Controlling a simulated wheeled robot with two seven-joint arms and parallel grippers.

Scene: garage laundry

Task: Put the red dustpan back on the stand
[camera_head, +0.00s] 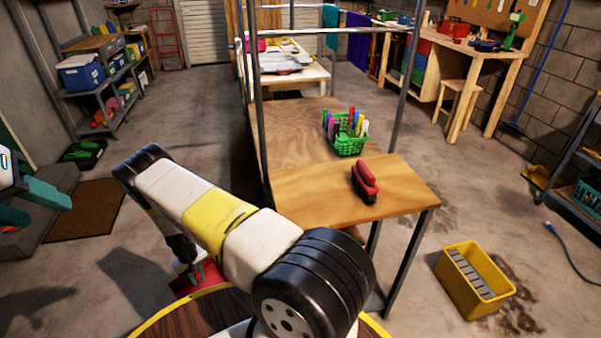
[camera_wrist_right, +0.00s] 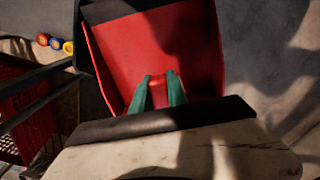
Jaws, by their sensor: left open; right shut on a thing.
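The red dustpan (camera_wrist_right: 130,45) fills the upper middle of the right wrist view, with dark edges. My right gripper (camera_wrist_right: 160,82) has its green fingers shut on the dustpan's red handle part. In the head view the dustpan (camera_head: 207,279) shows only partly, low down beyond the rim of my round base, with my right arm covering much of it. My left gripper (camera_head: 28,204) is at the left edge of the head view, with its teal fingers apart and nothing between them. I cannot make out the stand for certain.
A yellow bucket (camera_head: 473,283) stands at right. A brown mat (camera_head: 84,211) lies at left. A shelf (camera_head: 105,75) stands behind it.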

